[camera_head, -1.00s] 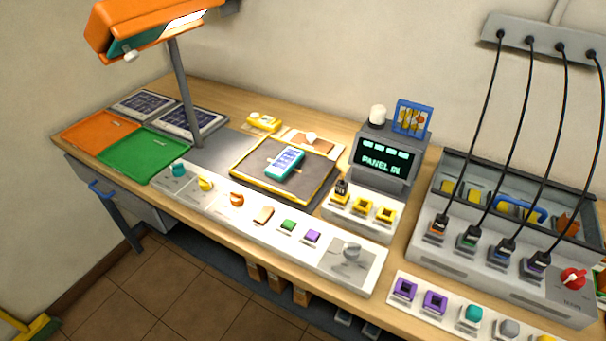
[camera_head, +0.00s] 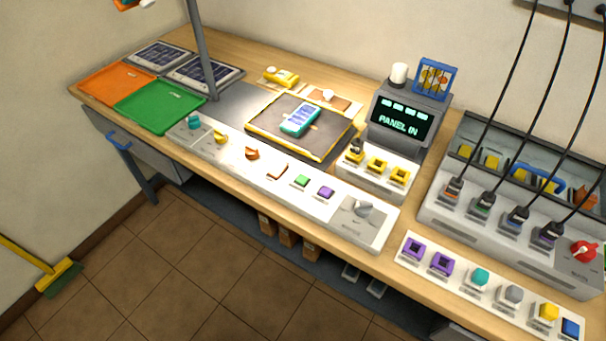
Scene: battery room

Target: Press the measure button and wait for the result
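A long white control strip (camera_head: 230,158) runs along the front of the bench. No label is readable, so I cannot tell which is the measure button. A small teal-framed panel (camera_head: 300,119) lies on the dark, yellow-edged pad (camera_head: 267,128). The display (camera_head: 402,119) reads "PANEL IN". Neither gripper is in view.
An orange tray (camera_head: 117,83) and a green tray (camera_head: 160,107) lie at the left, beside two dark solar panels (camera_head: 206,72). A lamp post (camera_head: 203,50) rises there. A charger box with cables (camera_head: 480,215) stands right. The floor (camera_head: 180,260) in front looks clear.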

